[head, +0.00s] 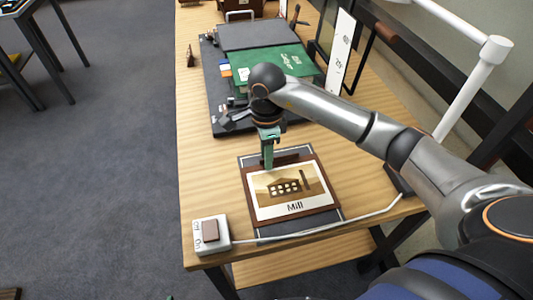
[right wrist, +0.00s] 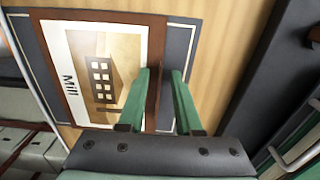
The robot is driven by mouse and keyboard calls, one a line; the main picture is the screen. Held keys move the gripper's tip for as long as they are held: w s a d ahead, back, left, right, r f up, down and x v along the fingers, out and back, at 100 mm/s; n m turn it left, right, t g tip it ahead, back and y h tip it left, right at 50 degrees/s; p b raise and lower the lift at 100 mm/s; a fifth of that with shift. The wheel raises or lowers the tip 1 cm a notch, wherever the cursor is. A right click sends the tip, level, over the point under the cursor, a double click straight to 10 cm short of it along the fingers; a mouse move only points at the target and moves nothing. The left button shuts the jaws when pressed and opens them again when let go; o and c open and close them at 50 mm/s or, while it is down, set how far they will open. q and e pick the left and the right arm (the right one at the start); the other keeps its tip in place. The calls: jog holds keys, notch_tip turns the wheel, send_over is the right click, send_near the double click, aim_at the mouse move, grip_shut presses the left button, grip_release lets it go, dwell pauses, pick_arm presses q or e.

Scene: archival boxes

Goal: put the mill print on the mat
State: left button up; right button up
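The mill print (head: 290,190) is a framed picture of a mill labelled "Mill", with a brown border and a raised brown bar along its far edge. It lies over the dark grey, white-lined mat (head: 246,160), slightly turned against it, with mat edges showing around it. The print also shows in the right wrist view (right wrist: 100,65). My right gripper (head: 268,163) points down at the print's far edge. In the right wrist view its green fingers (right wrist: 161,75) stand either side of the brown bar, with a gap visible on one side. My left gripper is not in view.
A white switch box (head: 211,234) sits at the near left table corner, its cable running across the table's front. Behind the gripper lie a dark tray (head: 222,110) and a green box (head: 280,62). A lamp arm (head: 470,85) stands at right.

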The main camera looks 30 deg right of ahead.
notch_tip(320, 180, up, 12)
jog(key=shift+r+p, duration=0.2)
jog(key=shift+p, duration=0.25)
